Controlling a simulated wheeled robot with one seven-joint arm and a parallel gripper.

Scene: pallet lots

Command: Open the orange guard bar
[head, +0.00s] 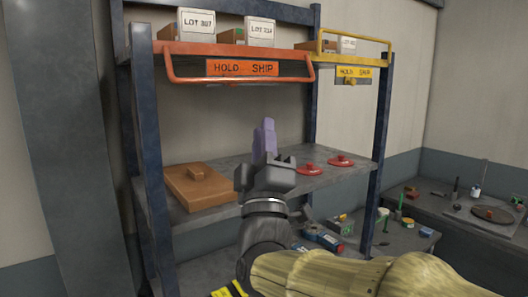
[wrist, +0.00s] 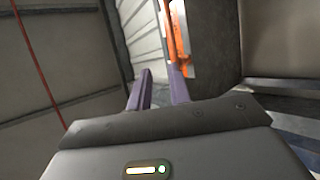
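The orange guard bar (head: 240,81) is on the left bay of the rack's top shelf. In the head view it hangs in a U below the orange shelf edge, passing under an orange HOLD SHIP plate (head: 242,68). My gripper (head: 264,138) has purple fingers pointing up, below the bar and apart from it, in front of the middle shelf. In the wrist view the fingers (wrist: 160,76) stand apart with an empty gap. An orange part (wrist: 178,45) shows beyond the right finger; I cannot tell which part it is.
Boxes labelled LOT (head: 197,24) stand on the top shelf. A yellow guard bar (head: 355,34) stands raised at right. The middle shelf holds a brown lidded board (head: 200,186) and red discs (head: 341,161). A blue post (head: 147,150) stands left of my arm.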

